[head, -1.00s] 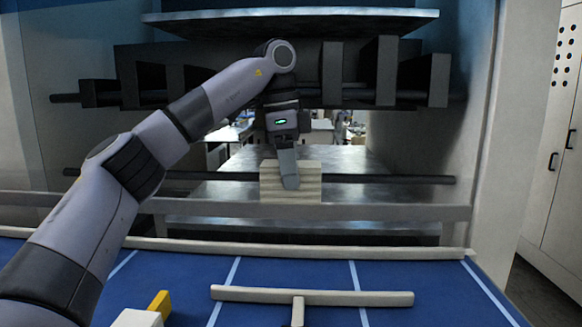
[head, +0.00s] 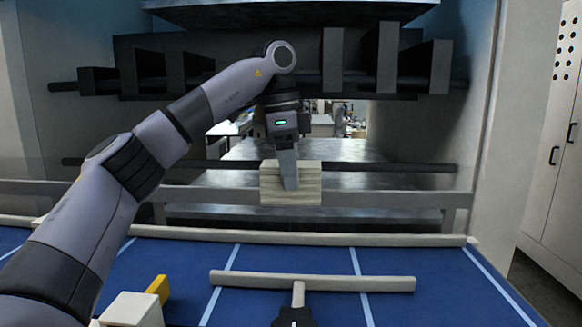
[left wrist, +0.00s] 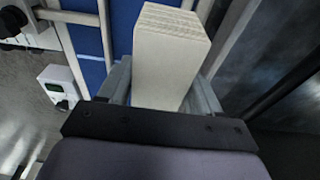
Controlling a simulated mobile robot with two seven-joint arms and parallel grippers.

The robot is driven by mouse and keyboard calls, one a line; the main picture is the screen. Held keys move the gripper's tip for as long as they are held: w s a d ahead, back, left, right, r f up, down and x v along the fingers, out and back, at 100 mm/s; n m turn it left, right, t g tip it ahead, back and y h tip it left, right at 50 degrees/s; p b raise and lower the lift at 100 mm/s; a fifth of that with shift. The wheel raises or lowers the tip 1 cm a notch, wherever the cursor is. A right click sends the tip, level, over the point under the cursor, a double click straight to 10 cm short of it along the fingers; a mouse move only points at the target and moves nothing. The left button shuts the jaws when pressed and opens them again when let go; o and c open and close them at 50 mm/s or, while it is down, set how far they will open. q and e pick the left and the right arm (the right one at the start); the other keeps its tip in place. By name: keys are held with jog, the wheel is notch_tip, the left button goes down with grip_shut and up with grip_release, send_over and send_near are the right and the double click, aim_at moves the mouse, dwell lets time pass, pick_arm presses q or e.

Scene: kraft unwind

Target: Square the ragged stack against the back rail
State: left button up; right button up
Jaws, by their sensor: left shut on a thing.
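My left gripper (head: 289,180) reaches down in front of the machine opening and is shut on a cream stack (head: 308,185) with fine layered edges. In the left wrist view the stack (left wrist: 170,55) stands between the two fingers (left wrist: 160,95), its layered end facing away from the palm. The stack is held up, apart from the blue table (head: 190,265). A pale back rail (head: 320,239) runs along the table's far edge, lower in the head view than the stack. My right gripper is not in view.
A pale T-shaped bar (head: 340,283) with a black knob (head: 294,318) lies at the front. A white block (head: 132,310) with a yellow tab (head: 158,288) is at the lower left. Dark bars (head: 390,168) cross the machine behind the stack. Blue surface between rail and T-bar is clear.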

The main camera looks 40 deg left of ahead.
pick_arm(q)
jog(key=shift+f+b, duration=1.3)
jog(key=shift+f, duration=0.55)
